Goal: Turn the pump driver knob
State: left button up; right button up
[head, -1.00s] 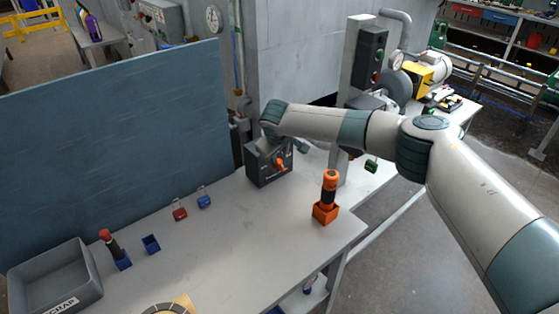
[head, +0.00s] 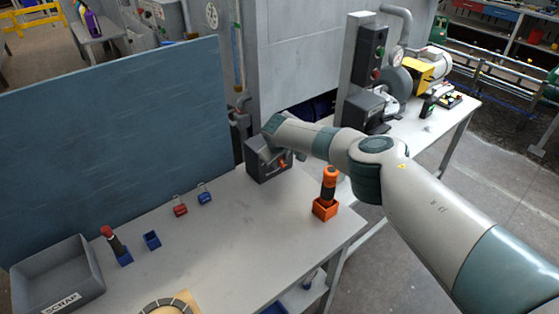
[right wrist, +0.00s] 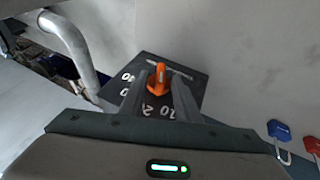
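The orange pump driver knob (head: 283,163) is on the front of a dark box (head: 262,174) at the back of the white table. In the right wrist view the knob (right wrist: 159,80) shows on a dark panel (right wrist: 197,83) with white numbers around it. My right gripper (head: 277,158) is at the box and covers part of the knob in the head view. In the right wrist view its two fingers (right wrist: 159,93) are apart, one on each side of the knob, with gaps visible. Whether either finger touches the knob cannot be told. My left gripper is not in view.
An orange holder with an orange-black tool (head: 325,208) stands right of the box, below my right arm. Red (head: 180,210) and blue (head: 204,198) padlocks lie left of it. A grey scrap bin (head: 57,275) stands front left. The table's middle is clear.

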jog(key=shift+f, duration=0.1)
jog(key=shift+c, duration=0.6)
grip_shut()
